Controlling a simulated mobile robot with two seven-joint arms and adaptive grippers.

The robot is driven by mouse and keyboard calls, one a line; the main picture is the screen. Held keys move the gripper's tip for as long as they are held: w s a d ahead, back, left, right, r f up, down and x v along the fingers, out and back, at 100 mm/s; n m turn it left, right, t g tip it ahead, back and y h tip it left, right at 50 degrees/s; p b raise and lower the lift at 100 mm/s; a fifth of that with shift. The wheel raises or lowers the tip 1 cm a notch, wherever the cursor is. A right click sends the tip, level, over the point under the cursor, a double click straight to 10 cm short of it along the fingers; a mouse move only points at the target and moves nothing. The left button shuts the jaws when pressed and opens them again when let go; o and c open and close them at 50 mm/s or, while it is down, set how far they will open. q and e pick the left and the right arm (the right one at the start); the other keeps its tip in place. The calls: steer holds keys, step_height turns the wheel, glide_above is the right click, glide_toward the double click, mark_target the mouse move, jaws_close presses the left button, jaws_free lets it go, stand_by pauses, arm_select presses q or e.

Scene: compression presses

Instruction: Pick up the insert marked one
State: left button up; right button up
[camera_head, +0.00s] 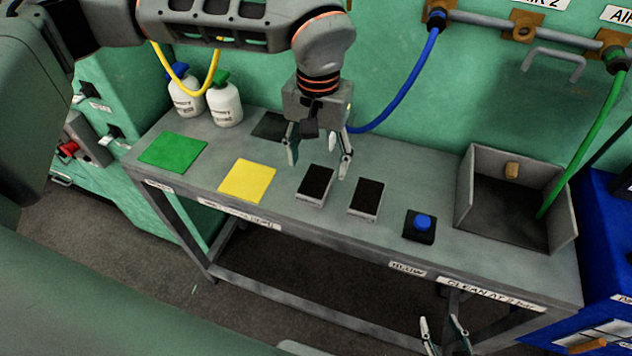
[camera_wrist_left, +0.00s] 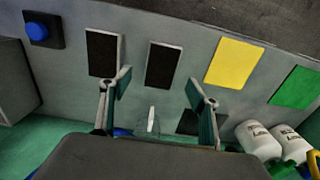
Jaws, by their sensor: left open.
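Two flat inserts with black tops and pale sides lie side by side on the grey bench: a left insert (camera_head: 315,182) and a right insert (camera_head: 366,197). In the left wrist view, the left insert (camera_wrist_left: 163,65) and the right insert (camera_wrist_left: 102,53) appear in swapped order. I cannot read a number on either. My left gripper (camera_head: 319,160) is open and empty, its fingers apart just behind and above the left insert; it also shows in the left wrist view (camera_wrist_left: 159,82). My right gripper (camera_head: 441,325) is open and empty in front of the bench, low at the bottom edge.
The bench also holds a green square (camera_head: 173,152), a yellow square (camera_head: 248,181), a dark square (camera_head: 271,126), a blue button (camera_head: 422,222) and an open metal bin (camera_head: 467,190). White bottles (camera_head: 225,105) stand at back left. Hoses hang along the green wall.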

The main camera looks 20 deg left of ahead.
mark_target(316, 181)
arm_select(q)
step_height(316, 181, down, 5)
steer(key=shift+a+f, duration=0.1)
steer(key=shift+f, duration=0.05)
steer(key=shift+s, duration=0.1)
steer(key=c, duration=1.5)
